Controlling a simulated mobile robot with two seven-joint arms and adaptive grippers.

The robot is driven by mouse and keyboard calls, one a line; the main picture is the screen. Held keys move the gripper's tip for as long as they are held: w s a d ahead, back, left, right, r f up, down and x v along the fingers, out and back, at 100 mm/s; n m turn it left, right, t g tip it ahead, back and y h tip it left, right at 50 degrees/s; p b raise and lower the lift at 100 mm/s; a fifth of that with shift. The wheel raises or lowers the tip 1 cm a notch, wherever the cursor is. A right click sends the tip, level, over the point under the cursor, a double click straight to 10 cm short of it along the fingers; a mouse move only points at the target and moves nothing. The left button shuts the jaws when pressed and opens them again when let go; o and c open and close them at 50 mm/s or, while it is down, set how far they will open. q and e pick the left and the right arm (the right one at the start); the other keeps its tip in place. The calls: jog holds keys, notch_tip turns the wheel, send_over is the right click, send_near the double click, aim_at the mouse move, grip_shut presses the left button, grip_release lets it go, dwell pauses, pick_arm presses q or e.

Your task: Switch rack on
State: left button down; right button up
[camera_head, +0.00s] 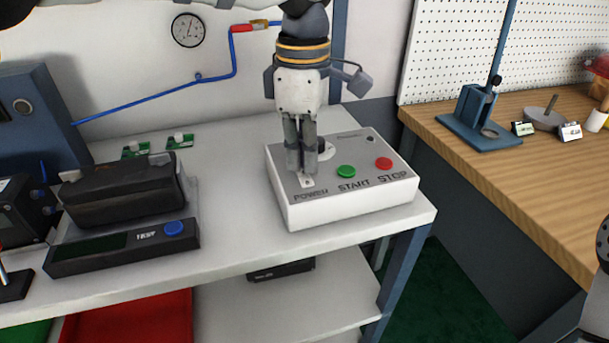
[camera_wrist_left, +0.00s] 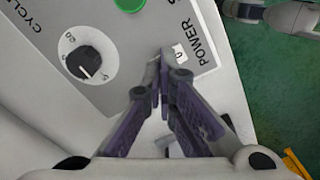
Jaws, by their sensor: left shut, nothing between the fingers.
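The control box (camera_head: 345,205) is white with a grey top panel and stands at the right end of the white rack's top. The POWER switch (camera_head: 307,183) is a small white rocker at the panel's front left, partly hidden by the fingers; it also shows in the left wrist view (camera_wrist_left: 181,52). My left gripper (camera_head: 302,172) points down, shut and empty, with its fingertips right beside the switch. I cannot tell whether they touch it. The green START button (camera_head: 346,172) and red STOP button (camera_head: 384,163) are to its right. My right gripper is not in view.
A dial knob (camera_wrist_left: 83,62) sits on the panel close to the fingers. A black test unit (camera_head: 125,246) and a dark block (camera_head: 120,190) stand left on the rack (camera_head: 235,235). A wooden bench (camera_head: 540,165) is at the right. The rack top between is clear.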

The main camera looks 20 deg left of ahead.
pick_arm(q)
jog(key=shift+f, duration=0.6)
notch_tip(320, 180, up, 5)
jog(key=shift+p, duration=0.6)
jog(key=shift+r, duration=1.05)
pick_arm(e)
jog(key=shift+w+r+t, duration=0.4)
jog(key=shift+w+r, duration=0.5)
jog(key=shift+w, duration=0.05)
